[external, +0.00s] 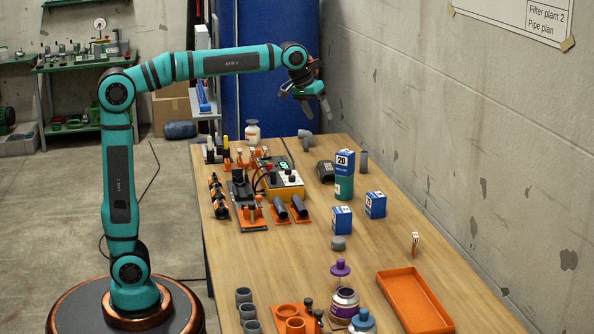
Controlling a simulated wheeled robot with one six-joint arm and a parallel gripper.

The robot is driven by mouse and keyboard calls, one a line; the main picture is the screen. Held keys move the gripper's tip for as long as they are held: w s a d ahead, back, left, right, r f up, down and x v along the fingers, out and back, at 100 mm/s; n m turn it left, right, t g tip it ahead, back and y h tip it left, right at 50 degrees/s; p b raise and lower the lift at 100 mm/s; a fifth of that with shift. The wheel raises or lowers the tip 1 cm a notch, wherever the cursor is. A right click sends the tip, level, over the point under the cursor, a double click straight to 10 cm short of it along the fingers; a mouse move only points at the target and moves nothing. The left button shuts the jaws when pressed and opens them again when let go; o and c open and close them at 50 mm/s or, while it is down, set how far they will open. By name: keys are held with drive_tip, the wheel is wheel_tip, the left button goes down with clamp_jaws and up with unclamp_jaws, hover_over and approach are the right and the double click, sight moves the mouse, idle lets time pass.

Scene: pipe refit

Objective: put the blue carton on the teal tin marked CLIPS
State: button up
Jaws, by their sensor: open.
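A blue and white carton marked 20 (345,164) stands upright on top of a teal tin (344,188) on the wooden table. The tin's marking is too small to read. Two more blue and white cartons stand on the table in front of it, a nearer one (342,220) and one to its right (375,205). My gripper (317,112) is open and empty, raised above the far end of the table, well clear of the cartons and the tin.
An orange tray (415,301) lies at the front right. A purple-capped jar (344,303) and grey pipe pieces (246,311) stand near the front. A yellow device (284,184) and orange fixtures fill the left. A wall (480,130) runs along the right side.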

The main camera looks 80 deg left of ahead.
drive_tip(key=s+d+m+t, duration=0.1)
drive_tip(key=s+t, duration=0.3)
drive_tip(key=s, duration=0.7)
drive_tip(key=s+d+r+m+t, duration=0.1)
drive_tip(key=s+d+m+t, duration=0.1)
drive_tip(key=s, duration=1)
drive_tip(key=s+d+m+t, duration=0.1)
drive_tip(key=s+m+t, duration=0.2)
drive_tip(key=s+t, duration=0.3)
drive_tip(key=s, duration=0.5)
drive_tip(key=shift+s+d+r+m+t, duration=0.15)
drive_tip(key=shift+d+r+m+t, duration=0.05)
drive_tip(key=shift+m+t, duration=0.1)
drive_tip(key=shift+o, duration=0.4)
